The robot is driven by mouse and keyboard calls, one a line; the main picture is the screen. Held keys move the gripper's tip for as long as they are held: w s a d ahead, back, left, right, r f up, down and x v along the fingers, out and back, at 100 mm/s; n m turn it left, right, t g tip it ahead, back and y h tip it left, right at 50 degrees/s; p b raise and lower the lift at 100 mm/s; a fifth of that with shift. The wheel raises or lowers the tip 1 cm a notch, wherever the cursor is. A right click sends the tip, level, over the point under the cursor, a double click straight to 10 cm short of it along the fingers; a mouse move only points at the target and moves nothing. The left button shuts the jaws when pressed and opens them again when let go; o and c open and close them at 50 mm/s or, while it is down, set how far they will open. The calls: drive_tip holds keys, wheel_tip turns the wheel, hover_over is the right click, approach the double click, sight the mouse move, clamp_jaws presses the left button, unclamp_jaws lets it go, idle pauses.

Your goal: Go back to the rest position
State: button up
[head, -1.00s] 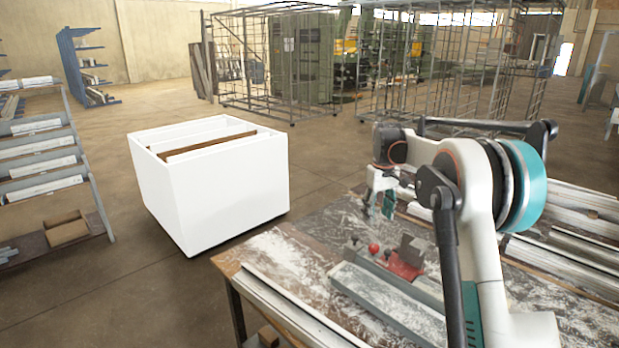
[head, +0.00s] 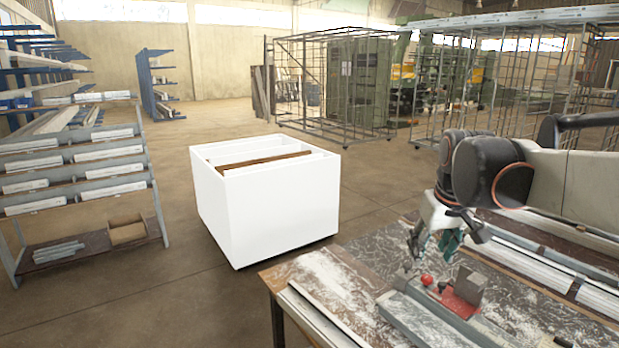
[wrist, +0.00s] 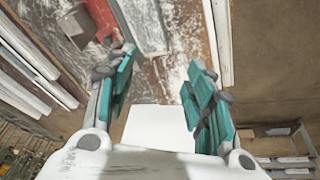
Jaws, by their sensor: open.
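My gripper (head: 432,245) is above the workbench (head: 385,247), near its far left part, with its fingers pointing down. In the wrist view my gripper (wrist: 158,100) shows two teal fingers spread wide with nothing between them. It is open and empty. The red clamp with a grey block (head: 462,290) stands on the bench below and to the right of the gripper, apart from it. The clamp also shows at the top left of the wrist view (wrist: 88,22).
A white bin (head: 265,205) with slots stands on the floor left of the bench. A shelf rack (head: 75,170) is at the left. Wire cages (head: 335,85) stand behind. Profiles (head: 590,260) lie on the bench's right side. Floor between rack and bin is clear.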

drive_tip(key=s+a+f+t, duration=0.1)
drive_tip(key=s+a+f, duration=0.1)
drive_tip(key=s, duration=0.5)
drive_tip(key=s+a+f+t, duration=0.1)
drive_tip(key=s+f, duration=0.3)
drive_tip(key=s, duration=0.3)
drive_tip(key=s+a+f+m+t+b, duration=0.1)
drive_tip(key=s+a+f, duration=0.1)
drive_tip(key=s, duration=0.5)
drive_tip(key=shift+s+a+f+t, duration=0.3)
drive_tip(key=shift+s+a+f, duration=0.05)
drive_tip(key=shift+f, duration=0.35)
